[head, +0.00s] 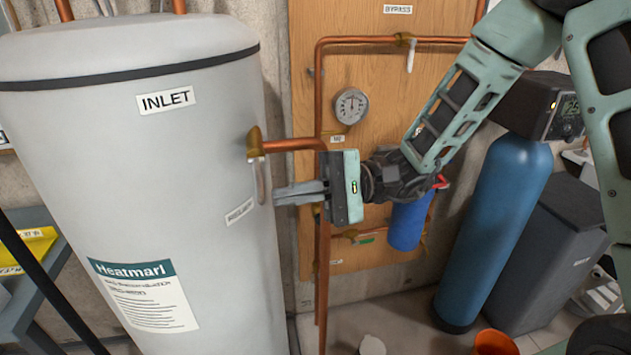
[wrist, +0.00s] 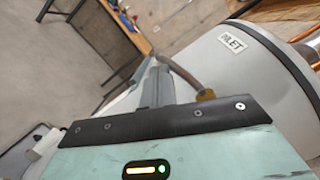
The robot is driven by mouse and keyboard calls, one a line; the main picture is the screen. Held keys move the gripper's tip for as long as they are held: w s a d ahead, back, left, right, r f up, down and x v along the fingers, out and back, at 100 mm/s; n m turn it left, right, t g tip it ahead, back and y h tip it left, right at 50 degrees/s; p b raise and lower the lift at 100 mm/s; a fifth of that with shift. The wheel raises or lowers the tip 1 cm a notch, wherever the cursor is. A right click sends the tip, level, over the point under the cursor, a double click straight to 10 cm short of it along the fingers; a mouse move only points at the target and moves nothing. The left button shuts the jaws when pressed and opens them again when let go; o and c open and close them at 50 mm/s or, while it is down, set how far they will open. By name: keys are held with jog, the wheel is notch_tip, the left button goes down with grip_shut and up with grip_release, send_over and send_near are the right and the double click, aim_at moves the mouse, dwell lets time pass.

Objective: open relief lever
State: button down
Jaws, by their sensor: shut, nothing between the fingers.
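The relief lever (head: 262,181) is a pale handle hanging down from a brass valve (head: 255,143) on the right side of the grey tank (head: 120,220). A white label (head: 240,211) is on the tank just below it; its print is hard to read. My gripper (head: 279,195) is shut and empty, its fingers pointing left. The fingertips are right beside the lever's lower end; I cannot tell if they touch. In the wrist view my fingers (wrist: 158,75) are together, with the brass valve (wrist: 206,96) to their right and a brownish bar running from it toward the fingertips.
A copper pipe runs right from the valve to a wooden panel (head: 430,100) with a gauge (head: 351,106) and a bypass handle (head: 410,55). A blue filter (head: 408,226) and blue cylinder (head: 500,220) stand right. An orange bucket (head: 494,343) is on the floor.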

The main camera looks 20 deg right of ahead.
jog(key=shift+a, duration=0.4)
jog(key=r+m+p, duration=0.1)
jog(key=m+p, duration=0.2)
jog(key=shift+s+r+t, duration=0.3)
jog(key=shift+s+r, duration=0.05)
jog(key=shift+r, duration=0.05)
jog(key=shift+d+f, duration=0.1)
